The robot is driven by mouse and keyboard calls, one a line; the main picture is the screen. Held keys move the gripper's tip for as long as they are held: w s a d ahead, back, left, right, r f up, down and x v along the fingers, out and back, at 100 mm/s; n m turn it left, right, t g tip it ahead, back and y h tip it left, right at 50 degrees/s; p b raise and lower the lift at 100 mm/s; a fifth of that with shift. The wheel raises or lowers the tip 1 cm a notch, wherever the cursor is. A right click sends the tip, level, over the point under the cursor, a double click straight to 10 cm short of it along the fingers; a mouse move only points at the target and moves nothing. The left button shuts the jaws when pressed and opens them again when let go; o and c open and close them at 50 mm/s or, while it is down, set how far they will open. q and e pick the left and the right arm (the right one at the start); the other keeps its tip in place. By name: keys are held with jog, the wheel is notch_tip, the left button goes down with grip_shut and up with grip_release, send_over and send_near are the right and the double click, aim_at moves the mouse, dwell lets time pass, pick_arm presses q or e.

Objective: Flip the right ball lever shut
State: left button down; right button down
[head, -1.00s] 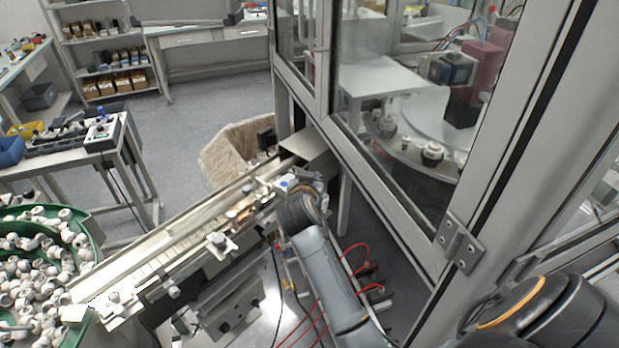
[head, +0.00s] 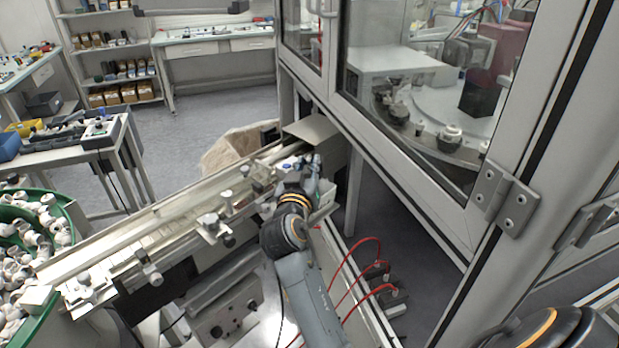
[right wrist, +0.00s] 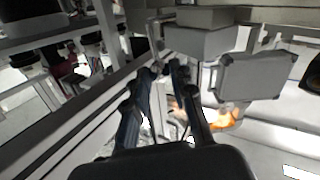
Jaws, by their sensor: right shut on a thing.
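My right gripper (head: 308,163) reaches in over the far end of the feed rail, beside the machine's grey cover. In the right wrist view my right gripper (right wrist: 166,68) has its two dark fingers close together at the tips. It is shut on a small part there, which I take to be the right ball lever. The fingers largely hide this part, so its angle cannot be told. My left gripper is in neither view.
The feed rail (head: 140,226) runs from the green bowl of white caps (head: 70,215) to the grey cover (head: 313,129). The glazed machine frame (head: 400,190) stands close on the right. Red hoses (head: 361,240) hang near my right arm. An orange part (right wrist: 222,122) lies right of the fingers.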

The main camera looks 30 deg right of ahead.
jog(key=shift+r, duration=0.15)
jog(key=c, duration=1.1)
grip_release()
jog(key=shift+c, duration=0.2)
jog(key=shift+w, duration=0.15)
